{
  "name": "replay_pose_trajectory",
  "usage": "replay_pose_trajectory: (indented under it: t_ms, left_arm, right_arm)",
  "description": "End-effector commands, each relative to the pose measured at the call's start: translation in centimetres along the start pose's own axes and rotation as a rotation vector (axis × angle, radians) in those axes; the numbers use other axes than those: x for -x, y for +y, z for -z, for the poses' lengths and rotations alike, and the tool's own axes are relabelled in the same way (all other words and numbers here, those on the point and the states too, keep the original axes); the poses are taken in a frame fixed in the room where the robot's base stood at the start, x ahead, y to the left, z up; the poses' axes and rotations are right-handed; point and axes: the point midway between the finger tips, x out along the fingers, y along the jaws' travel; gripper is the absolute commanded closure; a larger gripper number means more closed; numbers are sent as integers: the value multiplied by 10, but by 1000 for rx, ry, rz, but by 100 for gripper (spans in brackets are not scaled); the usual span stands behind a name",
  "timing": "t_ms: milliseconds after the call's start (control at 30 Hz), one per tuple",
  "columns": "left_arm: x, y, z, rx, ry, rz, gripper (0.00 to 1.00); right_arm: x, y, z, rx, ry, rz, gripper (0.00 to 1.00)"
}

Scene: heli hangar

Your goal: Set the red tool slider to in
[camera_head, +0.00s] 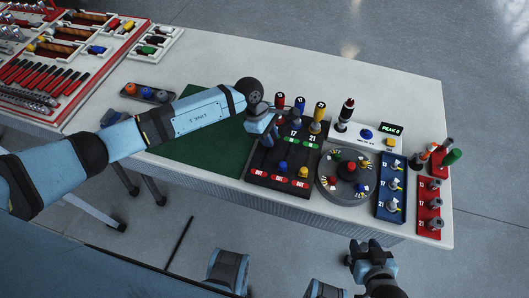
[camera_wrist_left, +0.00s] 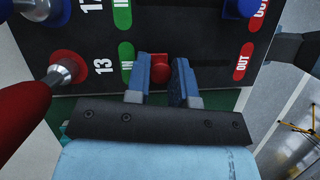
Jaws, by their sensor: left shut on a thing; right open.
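The black slider panel (camera_head: 262,160) lies on the table with green IN labels on its tool side and red OUT labels on its near side. In the left wrist view the red slider knob (camera_wrist_left: 160,68) of row 13 sits in its track between the IN label (camera_wrist_left: 127,62) and the OUT label (camera_wrist_left: 243,62), nearer to IN. My left gripper (camera_wrist_left: 161,82) is shut on this knob, one finger on each side. In the head view my left gripper (camera_head: 264,128) hides the knob. My right gripper (camera_head: 366,257) is open and empty, in front of the table edge.
The blue slider knob (camera_head: 283,166) and yellow slider knob (camera_head: 303,172) sit near OUT. A red-handled tool (camera_wrist_left: 22,108) stands in socket 13 beside my left gripper. A round dial (camera_head: 326,188), a blue rack (camera_head: 382,208) and a red rack (camera_head: 424,218) stand to the right.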

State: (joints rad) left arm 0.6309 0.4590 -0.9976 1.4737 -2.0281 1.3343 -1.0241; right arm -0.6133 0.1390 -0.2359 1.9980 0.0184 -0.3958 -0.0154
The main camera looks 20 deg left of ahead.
Motion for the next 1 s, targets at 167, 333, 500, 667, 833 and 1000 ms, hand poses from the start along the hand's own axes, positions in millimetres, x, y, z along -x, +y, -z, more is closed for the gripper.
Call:
replay_pose_trajectory:
  t_ms: [167,333,500,667,833,1000]
  left_arm:
    - [0,3,2,3,0,-7,100]
    - [1,4,2,3,0,-10,71]
    - [1,3,1,2,0,-8,52]
    - [0,3,1,2,0,-7,52]
    - [10,3,2,2,1,-8,52]
    - [42,4,2,1,2,-11,52]
  right_arm:
    - [0,0,10,-2,18,-1,57]
    - [0,0,7,-4,11,-1,57]
    - [1,0,4,-5,6,-1,57]
    - [1,0,4,-5,6,-2,57]
    - [0,0,3,-5,5,-2,57]
    - [-2,0,0,-7,2,-2,57]
